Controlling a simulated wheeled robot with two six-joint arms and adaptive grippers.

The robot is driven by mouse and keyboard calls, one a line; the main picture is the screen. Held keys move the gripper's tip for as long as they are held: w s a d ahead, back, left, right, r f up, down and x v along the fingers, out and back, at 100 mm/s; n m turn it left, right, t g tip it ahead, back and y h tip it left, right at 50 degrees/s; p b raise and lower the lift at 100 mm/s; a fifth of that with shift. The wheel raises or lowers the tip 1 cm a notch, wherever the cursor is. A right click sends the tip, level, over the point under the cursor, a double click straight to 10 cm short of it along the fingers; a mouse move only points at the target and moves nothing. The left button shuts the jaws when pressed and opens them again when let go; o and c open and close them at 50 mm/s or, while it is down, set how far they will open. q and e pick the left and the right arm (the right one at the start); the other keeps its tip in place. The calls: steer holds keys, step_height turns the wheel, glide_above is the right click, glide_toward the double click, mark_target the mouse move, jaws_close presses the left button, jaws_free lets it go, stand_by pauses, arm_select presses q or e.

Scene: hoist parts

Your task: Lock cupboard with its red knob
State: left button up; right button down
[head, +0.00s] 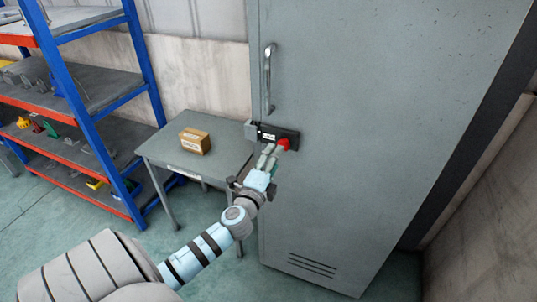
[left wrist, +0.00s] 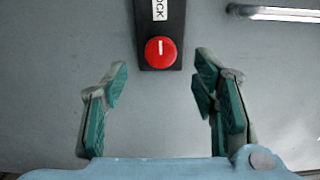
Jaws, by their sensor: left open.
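The grey cupboard (head: 360,130) stands upright with its door closed. A black lock plate (head: 270,133) is on the door below the handle, with the red knob (head: 284,143) at its right end. In the left wrist view, the red knob (left wrist: 160,52) carries a short white mark in line with the black plate (left wrist: 161,25), where part of a white label shows. My left gripper (head: 269,156) is at the door just below the knob. In the left wrist view its green-padded fingers (left wrist: 160,95) are apart, with the knob just beyond them, centred between. My right gripper is out of view.
A silver handle (head: 269,78) is on the door above the lock plate. A small grey table (head: 185,168) with a cardboard box (head: 195,141) stands left of the cupboard. A blue and orange shelf rack (head: 85,100) is at far left.

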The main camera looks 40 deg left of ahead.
arm_select(q)
steer(key=v, duration=0.5)
steer(key=shift+s+d, duration=0.1)
steer(key=shift+s, duration=0.1)
steer(key=s+a+f+n+g+h, duration=0.1)
steer(key=s+f+n+g, duration=0.25)
steer(key=f, duration=0.65)
steer(key=s+f+n+g, duration=0.2)
steer(key=s+f, duration=0.3)
steer(key=f, duration=0.6)
steer(key=s+a+f+n+g+h, duration=0.1)
steer(key=s+f+n+g, duration=0.2)
steer(key=f, duration=0.7)
steer(key=s+d+f+n+g+h, duration=0.1)
steer(key=s+d+f, duration=0.3)
steer(key=s, duration=0.5)
steer(key=s+d+f+n+g+h, duration=0.1)
steer(key=s+d+f+n+g, duration=0.1)
steer(key=s+d+f+g, duration=0.2)
steer(key=s+d+f+n+g+h, duration=0.1)
steer(key=s+d+f, duration=0.4)
steer(key=s, duration=0.9)
step_height(320, 180, down, 3)
steer(key=shift+s+d+f+n+g, duration=0.2)
steer(key=shift+s+n+g, duration=0.1)
steer(key=shift+n+g, duration=0.45)
